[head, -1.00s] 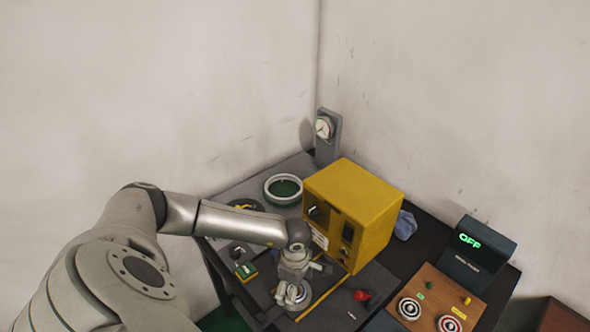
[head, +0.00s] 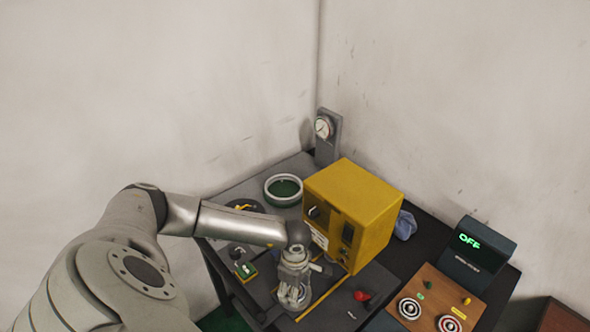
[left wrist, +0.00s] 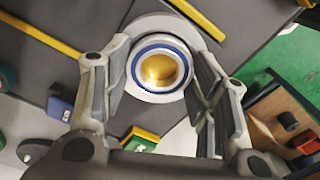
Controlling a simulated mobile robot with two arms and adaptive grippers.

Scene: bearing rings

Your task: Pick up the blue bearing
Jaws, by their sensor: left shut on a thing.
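The blue bearing (left wrist: 139,53) shows in the left wrist view as a silver ring with a blue band and a golden middle. It is between the two fingers of my left gripper (left wrist: 163,75), which is shut on it. A pale grey round base (left wrist: 148,22) shows around and behind the bearing; I cannot tell whether they touch. In the head view my left gripper (head: 292,296) points down at the front of the table, in front of the yellow box, and mostly hides the bearing. My right gripper is not in view.
The yellow box (head: 352,210) stands close behind my left gripper. A green-floored round dish (head: 283,190) and a dial gauge (head: 325,128) are farther back. A red part (head: 362,296) and a wooden panel (head: 433,288) are right.

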